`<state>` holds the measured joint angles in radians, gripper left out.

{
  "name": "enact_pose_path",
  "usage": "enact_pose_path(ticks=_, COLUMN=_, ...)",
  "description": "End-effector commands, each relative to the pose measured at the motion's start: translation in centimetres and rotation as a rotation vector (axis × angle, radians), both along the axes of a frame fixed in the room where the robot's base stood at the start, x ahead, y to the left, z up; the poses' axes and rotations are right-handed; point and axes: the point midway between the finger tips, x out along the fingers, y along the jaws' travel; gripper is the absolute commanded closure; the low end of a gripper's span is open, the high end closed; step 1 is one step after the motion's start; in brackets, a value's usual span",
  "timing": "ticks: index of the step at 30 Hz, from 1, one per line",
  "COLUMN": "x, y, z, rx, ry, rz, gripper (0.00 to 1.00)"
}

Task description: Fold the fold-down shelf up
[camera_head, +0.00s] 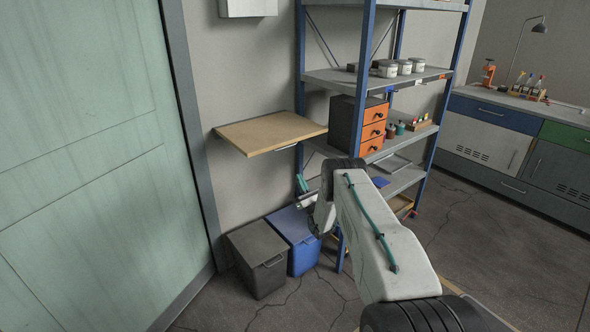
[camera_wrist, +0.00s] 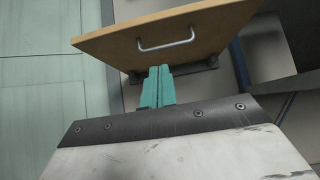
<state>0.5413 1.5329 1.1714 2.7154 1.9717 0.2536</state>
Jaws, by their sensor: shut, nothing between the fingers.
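The fold-down shelf (camera_head: 268,131) is a light wooden board on the wall, standing out about level in the head view. Its board also shows in the wrist view (camera_wrist: 105,43), with a metal bar handle (camera_wrist: 166,43) on the face towards me. My gripper (camera_head: 301,184) is below the shelf's right front part in the head view, partly hidden by my arm. In the wrist view its teal fingers (camera_wrist: 160,70) are shut together and empty. They point at the board just below the handle; I cannot tell whether they touch it.
A blue-framed rack (camera_head: 362,80) with an orange drawer unit (camera_head: 373,125) stands close right of the shelf. A dark box (camera_head: 258,258) and a blue box (camera_head: 294,240) are on the floor below. A green door (camera_head: 85,150) is at left. Open floor lies at right.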

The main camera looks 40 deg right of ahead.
Motion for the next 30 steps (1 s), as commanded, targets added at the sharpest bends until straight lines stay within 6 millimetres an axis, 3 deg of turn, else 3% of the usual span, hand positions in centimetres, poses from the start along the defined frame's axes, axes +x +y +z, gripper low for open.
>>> enact_pose_path(ticks=13, x=6.5, y=0.5, z=6.6, rx=-0.003, ry=-0.001, rz=0.006, gripper=1.00)
enact_pose_path(ticks=21, x=6.4, y=0.4, z=9.9, rx=-0.002, ry=0.002, rz=0.004, gripper=1.00)
enact_pose_path(ticks=30, x=6.3, y=0.4, z=10.4, rx=-0.002, ry=0.002, rz=0.004, gripper=1.00)
